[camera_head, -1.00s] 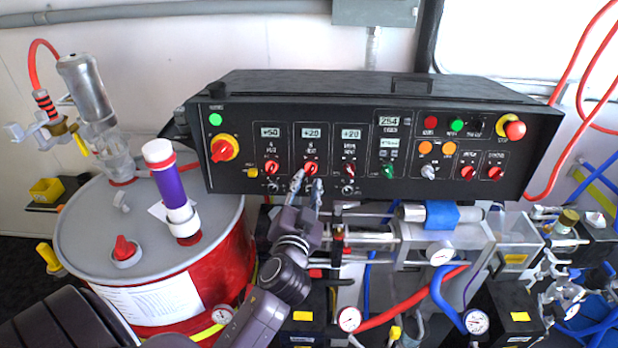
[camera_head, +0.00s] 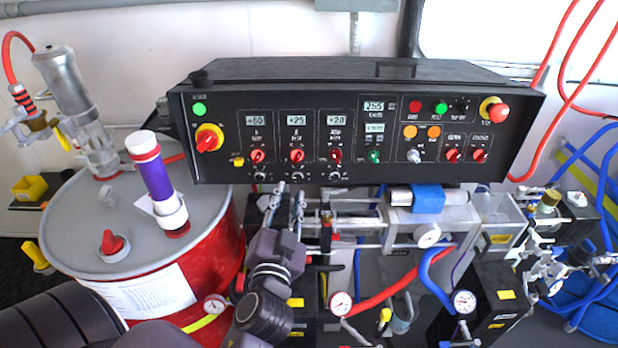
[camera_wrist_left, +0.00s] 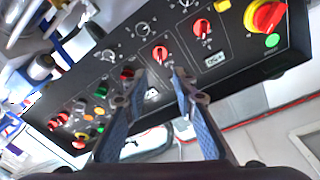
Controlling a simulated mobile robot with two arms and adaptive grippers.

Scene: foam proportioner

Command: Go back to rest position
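My left gripper (camera_head: 289,190) is just below the lower edge of the black control panel (camera_head: 350,190), in front of the left-middle part. Its two fingers are apart with nothing between them. In the left wrist view the open gripper (camera_wrist_left: 158,74) has its blue-grey fingers spread, with the panel behind and a red knob (camera_wrist_left: 160,53) seen beyond the gap. In the head view the red knobs (camera_head: 297,156) on the panel are clear of the fingers. My right gripper is in neither view.
A red drum (camera_head: 215,265) with a grey lid stands left of my arm, with a purple-and-white cylinder (camera_head: 156,180) on it. Pipes, gauges (camera_head: 340,303) and red and blue hoses (camera_head: 428,285) crowd the area below the panel. A red emergency button (camera_head: 498,112) is at the panel's right.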

